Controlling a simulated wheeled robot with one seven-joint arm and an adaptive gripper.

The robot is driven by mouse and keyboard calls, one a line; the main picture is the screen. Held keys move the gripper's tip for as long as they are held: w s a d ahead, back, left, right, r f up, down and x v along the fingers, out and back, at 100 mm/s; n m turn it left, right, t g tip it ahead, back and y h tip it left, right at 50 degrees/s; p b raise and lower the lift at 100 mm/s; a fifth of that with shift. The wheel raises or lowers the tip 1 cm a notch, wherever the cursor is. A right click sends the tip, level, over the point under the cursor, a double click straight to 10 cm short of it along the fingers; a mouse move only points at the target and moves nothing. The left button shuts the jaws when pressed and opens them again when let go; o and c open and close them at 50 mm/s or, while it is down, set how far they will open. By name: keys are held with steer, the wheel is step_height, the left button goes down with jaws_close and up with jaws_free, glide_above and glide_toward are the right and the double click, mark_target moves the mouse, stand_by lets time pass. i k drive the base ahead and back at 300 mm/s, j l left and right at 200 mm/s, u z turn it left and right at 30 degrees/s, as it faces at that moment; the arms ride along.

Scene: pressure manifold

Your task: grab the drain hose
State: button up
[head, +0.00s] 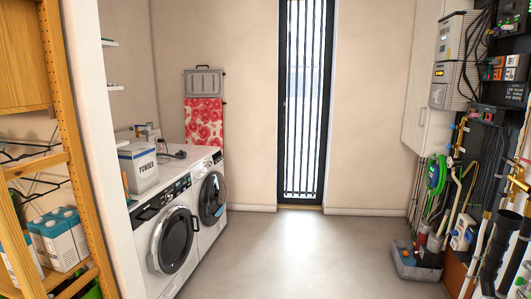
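Several hose-like things hang at the right wall. One is a bright green coil (436,174). Beside it a pale hose or pipe (453,196) with a curved top runs downward. I cannot tell which of these, if any, is the drain hose. A dark, cable-like thing (178,154) lies on top of the washing machines at the left and is too small to make out. My gripper is not in view.
Two white front-loading machines (173,241) (212,198) stand at the left, behind a wooden shelf rack (71,150). A grey bin (414,262) stands on the floor by the cluttered right wall. The middle of the floor (300,250) is clear up to the barred glass door (304,100).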

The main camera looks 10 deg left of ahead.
mark_target(181, 153)
steer(key=i+j+u, duration=0.25)
steer(key=i, duration=0.35)
steer(key=i+j+u, duration=0.1)
steer(key=i, duration=0.85)
steer(key=i+u, duration=0.15)
steer(key=i, duration=0.8)
steer(key=i+u, duration=0.1)
steer(key=i, duration=0.85)
steer(key=i+l+u, duration=0.1)
steer(key=i, duration=0.85)
steer(key=i+l+u, duration=0.2)
steer(key=i+u, duration=0.2)
steer(key=i+l+u, duration=0.35)
steer(key=i, duration=0.15)
steer(key=i+l+u, duration=0.4)
